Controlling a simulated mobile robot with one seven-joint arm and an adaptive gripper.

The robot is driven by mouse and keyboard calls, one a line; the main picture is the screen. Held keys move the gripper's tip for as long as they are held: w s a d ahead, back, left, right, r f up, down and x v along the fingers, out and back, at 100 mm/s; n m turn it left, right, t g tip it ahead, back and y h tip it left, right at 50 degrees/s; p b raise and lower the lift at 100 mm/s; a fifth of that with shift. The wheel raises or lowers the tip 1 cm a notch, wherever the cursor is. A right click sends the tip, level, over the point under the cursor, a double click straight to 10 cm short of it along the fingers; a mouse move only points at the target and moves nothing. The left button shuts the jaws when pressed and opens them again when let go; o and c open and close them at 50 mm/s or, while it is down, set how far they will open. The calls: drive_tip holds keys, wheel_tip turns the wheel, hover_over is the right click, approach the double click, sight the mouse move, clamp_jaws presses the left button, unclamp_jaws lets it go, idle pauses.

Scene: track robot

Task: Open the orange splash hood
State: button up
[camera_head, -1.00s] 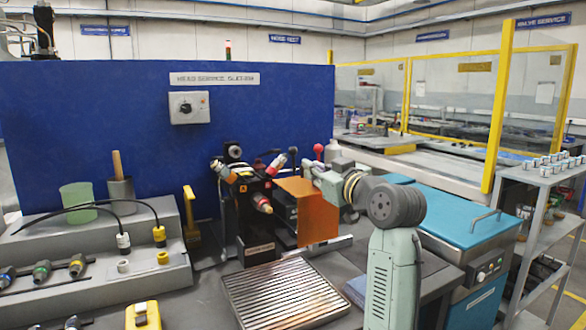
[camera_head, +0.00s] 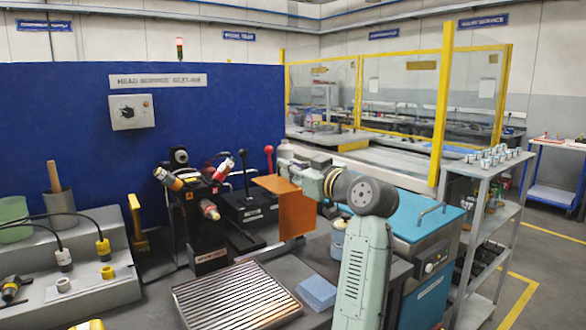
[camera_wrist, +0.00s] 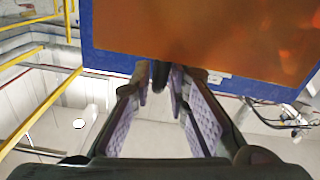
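The orange splash hood (camera_head: 297,214) is a bent sheet with a flat top and a front panel hanging down, beside the black machine head (camera_head: 195,220) on the bench. My gripper (camera_head: 284,160) is just above and behind the hood's top right edge in the head view. In the wrist view the orange panel (camera_wrist: 215,35) fills the top, beyond my fingertips (camera_wrist: 163,85). The two fingers with purple pads stand apart. A small dark rounded thing (camera_wrist: 160,74) shows between the tips; I cannot tell whether they touch it.
A red-knobbed lever (camera_head: 268,151) stands close to the left of my gripper. A ribbed metal tray (camera_head: 235,297), a blue pad (camera_head: 317,292) and a tin (camera_head: 338,238) are on the bench. A teal-topped cabinet (camera_head: 400,212) is at the right.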

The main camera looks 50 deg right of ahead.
drive_tip(key=shift+o, duration=1.1)
drive_tip(key=v, duration=1.2)
